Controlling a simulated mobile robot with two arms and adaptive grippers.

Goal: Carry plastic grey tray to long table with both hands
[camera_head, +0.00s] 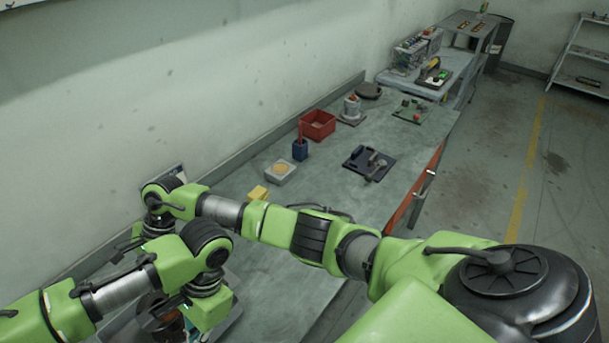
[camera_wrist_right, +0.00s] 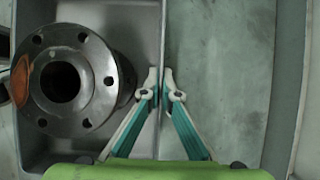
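The grey plastic tray (camera_wrist_right: 145,45) fills the left of the right wrist view, with a dark metal flanged part (camera_wrist_right: 95,90) inside it. My right gripper (camera_wrist_right: 160,78) has its fingertips close together on either side of the tray's wall, gripping it. In the head view the tray is mostly hidden under my arms at the lower left, and only part of its edge (camera_head: 233,313) shows. My left gripper (camera_head: 160,318) is over the tray area, its fingers hidden. The long table (camera_head: 330,170) runs along the wall. I cannot tell whether the tray touches it.
On the table are a yellow block (camera_head: 258,193), a grey box with a yellow top (camera_head: 281,173), a blue holder (camera_head: 300,150), a red bin (camera_head: 318,125) and a black board with a tool (camera_head: 369,162). A shelf (camera_head: 585,60) stands far right. Floor right of the table is clear.

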